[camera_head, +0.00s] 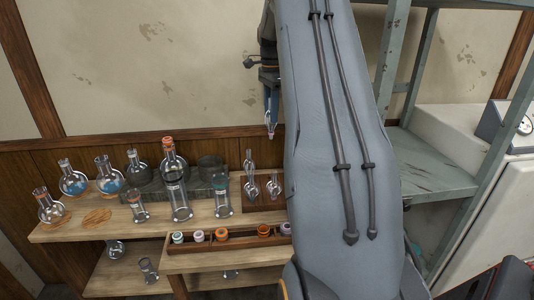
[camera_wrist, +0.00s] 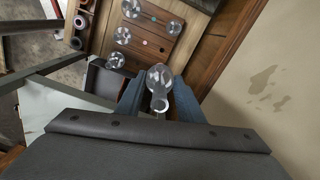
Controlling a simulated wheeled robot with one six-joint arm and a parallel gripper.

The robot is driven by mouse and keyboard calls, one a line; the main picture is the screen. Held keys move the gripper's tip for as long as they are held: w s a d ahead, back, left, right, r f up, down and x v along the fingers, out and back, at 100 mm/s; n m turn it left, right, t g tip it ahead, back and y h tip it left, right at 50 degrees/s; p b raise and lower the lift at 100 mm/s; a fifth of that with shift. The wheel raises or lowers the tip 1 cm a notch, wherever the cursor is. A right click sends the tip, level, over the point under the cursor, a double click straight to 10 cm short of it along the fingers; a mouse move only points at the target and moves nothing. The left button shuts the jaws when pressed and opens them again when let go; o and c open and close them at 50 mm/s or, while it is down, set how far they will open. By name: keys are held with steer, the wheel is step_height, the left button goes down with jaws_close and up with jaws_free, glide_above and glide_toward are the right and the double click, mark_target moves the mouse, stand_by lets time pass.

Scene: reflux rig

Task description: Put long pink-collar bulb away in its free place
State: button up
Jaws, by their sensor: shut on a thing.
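My gripper (camera_head: 271,118) is shut on a clear glass piece (camera_head: 271,130), held in the air above the bench near the back wall. In the wrist view this glass bulb (camera_wrist: 159,78) sits between the blue fingers of my gripper (camera_wrist: 158,103), seen end-on. Its collar colour cannot be made out. A brown wooden bulb rack (camera_wrist: 158,42) shows beyond the fingers, with several clear bulbs and small coloured dots, one pink and one teal. In the head view small long-necked bulbs (camera_head: 252,190) stand in that area, partly hidden by my arm.
A wooden bench (camera_head: 75,230) carries several flasks, including a tall bottle (camera_head: 178,190) with an orange collar. A low tray (camera_head: 205,247) of coloured rings lies in front. A grey metal shelf (camera_head: 430,165) stands to the right. The space around my gripper is clear.

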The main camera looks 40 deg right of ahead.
step_height(320, 180, down, 17)
steer(key=b, duration=0.5)
steer(key=shift+w, duration=0.35)
steer(key=shift+f+b, duration=0.45)
steer(key=shift+f, duration=0.6)
steer(key=shift+f, duration=0.5)
steer(key=o, duration=1)
steer(key=shift+r+b, duration=1)
steer(key=shift+r, duration=2.95)
